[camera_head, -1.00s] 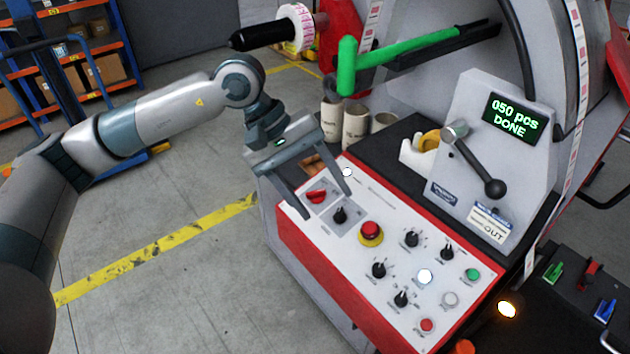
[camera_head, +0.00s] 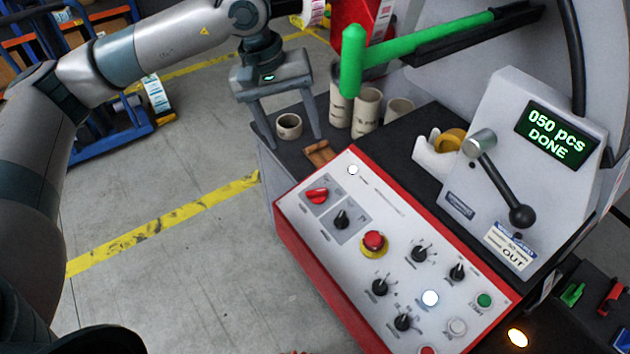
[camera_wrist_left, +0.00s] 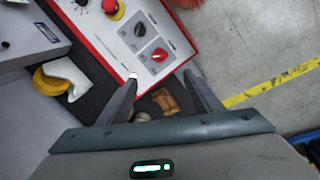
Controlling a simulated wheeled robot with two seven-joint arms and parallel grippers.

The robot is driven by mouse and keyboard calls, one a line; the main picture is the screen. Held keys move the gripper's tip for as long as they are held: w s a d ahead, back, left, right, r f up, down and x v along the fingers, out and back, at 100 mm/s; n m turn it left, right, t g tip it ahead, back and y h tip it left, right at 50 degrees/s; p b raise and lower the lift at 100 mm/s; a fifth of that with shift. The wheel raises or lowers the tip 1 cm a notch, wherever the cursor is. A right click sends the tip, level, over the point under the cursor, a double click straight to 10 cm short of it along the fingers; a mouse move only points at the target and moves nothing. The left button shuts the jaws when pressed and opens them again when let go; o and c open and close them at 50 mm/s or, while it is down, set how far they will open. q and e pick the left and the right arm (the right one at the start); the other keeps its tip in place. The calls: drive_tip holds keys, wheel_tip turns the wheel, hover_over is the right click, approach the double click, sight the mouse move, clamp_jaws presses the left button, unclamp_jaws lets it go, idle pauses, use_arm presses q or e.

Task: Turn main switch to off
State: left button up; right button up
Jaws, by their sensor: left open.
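The red rotary switch (camera_head: 317,195), which I take to be the main switch, sits in the upper left corner of the white control panel (camera_head: 375,210). Its handle lies nearly sideways in the head view. It also shows in the wrist view (camera_wrist_left: 159,55); its lettering is too small to read. My left gripper (camera_head: 295,144) is open and empty, apart from the switch and beyond the panel's far left edge. Its fingers (camera_wrist_left: 160,79) point towards the panel in the wrist view. My right gripper does not show.
A black selector (camera_head: 342,218) and a red emergency button (camera_head: 374,241) sit close to the switch. A cardboard ring (camera_head: 289,125), wooden pieces (camera_head: 320,153) and cardboard cores (camera_head: 366,110) are near my left gripper. The floor at left is open.

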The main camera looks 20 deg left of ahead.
use_arm(q)
drive_tip(key=shift+x, duration=0.85)
drive_tip(key=p, duration=0.3)
approach(316, 190)
drive_tip(key=p+x, duration=0.2)
drive_tip(key=x, duration=0.5)
drive_tip(key=shift+w+f, duration=0.1)
drive_tip(key=shift+f+p, duration=0.3)
drive_tip(key=shift+f, duration=0.25)
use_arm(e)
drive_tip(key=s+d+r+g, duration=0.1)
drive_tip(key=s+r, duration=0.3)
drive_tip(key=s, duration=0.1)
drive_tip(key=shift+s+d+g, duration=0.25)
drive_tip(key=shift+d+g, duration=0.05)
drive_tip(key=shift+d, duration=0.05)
use_arm(q)
drive_tip(key=shift+c, duration=0.3)
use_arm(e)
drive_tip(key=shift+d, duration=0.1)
use_arm(q)
drive_tip(key=shift+d, duration=0.1)
drive_tip(key=c, duration=1)
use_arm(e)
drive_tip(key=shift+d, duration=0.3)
